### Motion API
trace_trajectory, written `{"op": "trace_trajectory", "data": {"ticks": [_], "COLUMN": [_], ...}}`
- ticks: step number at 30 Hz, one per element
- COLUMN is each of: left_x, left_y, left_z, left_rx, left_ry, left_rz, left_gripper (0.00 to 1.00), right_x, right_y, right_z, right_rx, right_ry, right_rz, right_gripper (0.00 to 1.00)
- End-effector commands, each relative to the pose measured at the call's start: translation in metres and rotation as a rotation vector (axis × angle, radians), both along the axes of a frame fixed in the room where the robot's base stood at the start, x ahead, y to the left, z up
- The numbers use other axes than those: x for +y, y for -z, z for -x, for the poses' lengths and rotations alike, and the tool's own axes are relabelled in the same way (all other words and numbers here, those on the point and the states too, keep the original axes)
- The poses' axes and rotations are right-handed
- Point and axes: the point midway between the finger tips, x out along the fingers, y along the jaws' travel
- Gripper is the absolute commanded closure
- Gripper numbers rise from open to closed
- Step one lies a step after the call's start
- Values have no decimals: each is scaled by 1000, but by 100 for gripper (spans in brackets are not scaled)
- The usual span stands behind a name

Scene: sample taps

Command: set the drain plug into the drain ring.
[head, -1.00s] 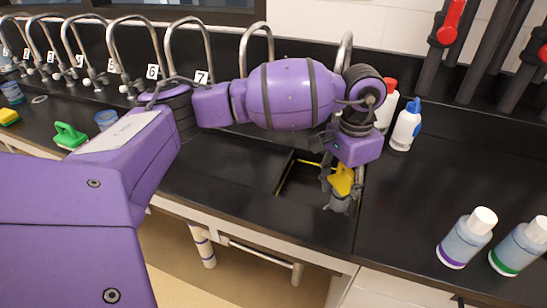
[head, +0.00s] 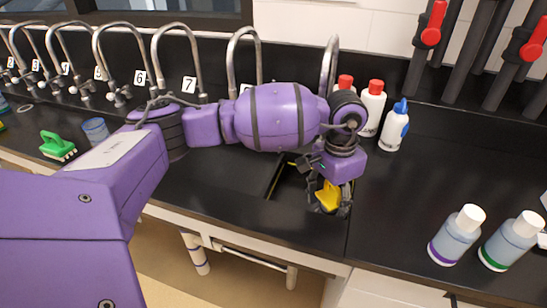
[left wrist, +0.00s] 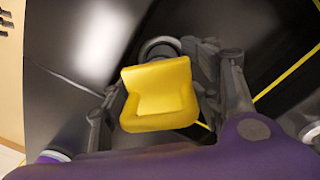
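My left gripper (head: 330,200) is over the front right part of the dark sink opening. A yellow, step-shaped block (head: 327,196), apparently the drain plug's top, sits between its fingers. The left wrist view shows the block (left wrist: 158,95) with a dark finger close on either side, and the gripper looks shut on it. The block's underside is hidden. A dark grey ring (left wrist: 160,43), seemingly the drain ring, shows partly just beyond the block. The block covers its near part, so I cannot tell whether they touch. My right gripper is not in view.
The black bench (head: 225,190) has yellow lines at the sink. Curved taps (head: 328,70) stand behind my arm. White bottles (head: 370,108) and a blue-capped bottle (head: 396,128) stand behind right. Two clear bottles (head: 456,236) stand front right. A green brush (head: 57,146) lies left.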

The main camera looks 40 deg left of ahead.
Motion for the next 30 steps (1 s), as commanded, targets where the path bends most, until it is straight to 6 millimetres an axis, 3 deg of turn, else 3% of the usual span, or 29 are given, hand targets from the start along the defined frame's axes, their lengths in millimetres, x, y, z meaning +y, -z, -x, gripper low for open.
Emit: {"op": "trace_trajectory", "data": {"ticks": [5,10,21,30], "left_x": [-1,0,3,5], "left_y": [-2,-18,-94,-126], "left_z": [-1,-3,-4,-4], "left_rx": [-3,-8,-5,-2], "left_ry": [1,1,2,1], "left_rz": [1,1,1,0], "left_gripper": [45,45,45,45], "right_x": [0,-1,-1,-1], "right_y": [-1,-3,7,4], "right_z": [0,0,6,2], "right_rx": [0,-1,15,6], "right_ry": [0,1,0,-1], "right_rz": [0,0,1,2], "right_gripper": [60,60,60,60]}}
